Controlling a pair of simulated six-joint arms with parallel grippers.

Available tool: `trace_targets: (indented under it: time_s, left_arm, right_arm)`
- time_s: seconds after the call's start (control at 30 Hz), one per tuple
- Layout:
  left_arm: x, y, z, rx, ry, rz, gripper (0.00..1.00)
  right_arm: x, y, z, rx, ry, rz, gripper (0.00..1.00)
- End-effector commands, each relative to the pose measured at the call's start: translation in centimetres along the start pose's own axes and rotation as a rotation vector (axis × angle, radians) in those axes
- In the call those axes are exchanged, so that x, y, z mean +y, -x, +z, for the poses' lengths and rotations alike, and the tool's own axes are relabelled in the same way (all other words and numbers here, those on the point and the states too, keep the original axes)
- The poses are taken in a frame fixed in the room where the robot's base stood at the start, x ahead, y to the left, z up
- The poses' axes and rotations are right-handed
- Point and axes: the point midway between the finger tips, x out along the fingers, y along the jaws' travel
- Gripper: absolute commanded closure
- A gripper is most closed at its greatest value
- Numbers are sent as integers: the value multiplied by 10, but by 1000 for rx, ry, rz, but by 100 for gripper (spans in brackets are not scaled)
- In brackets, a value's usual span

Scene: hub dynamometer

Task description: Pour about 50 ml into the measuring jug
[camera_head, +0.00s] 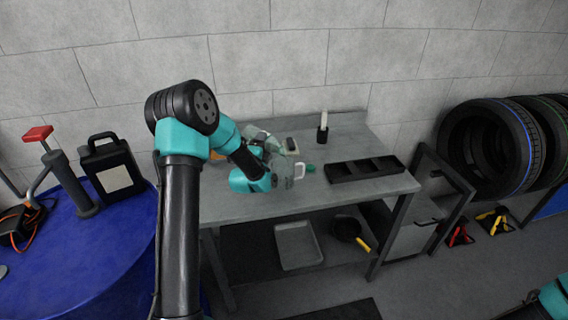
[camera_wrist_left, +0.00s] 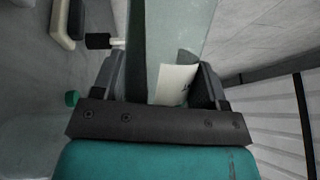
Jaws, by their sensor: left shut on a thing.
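My left gripper (camera_wrist_left: 160,85) is shut on a pale grey-green bottle (camera_wrist_left: 182,30) with a white label, seen close up in the wrist view. I cannot tell the liquid level or whether anything is flowing. A small green cap (camera_head: 310,168) lies right of the jug. My right gripper is not in view.
The grey bench (camera_head: 240,207) carries a black compartment tray (camera_head: 364,169) on the right, a black holder with a white stick (camera_head: 322,133) and a pale-topped block (camera_head: 291,147) behind. A blue drum (camera_head: 100,250) stands left. The bench's front strip is clear.

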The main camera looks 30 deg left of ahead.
Motion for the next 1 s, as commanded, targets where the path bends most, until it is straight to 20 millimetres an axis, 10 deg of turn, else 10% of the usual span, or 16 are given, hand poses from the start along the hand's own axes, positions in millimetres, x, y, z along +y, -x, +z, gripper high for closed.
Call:
trace_targets:
  time_s: [1.0]
  left_arm:
    - [1, -7, 22, 1, -12, -6, 60]
  right_arm:
    - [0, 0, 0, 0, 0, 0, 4]
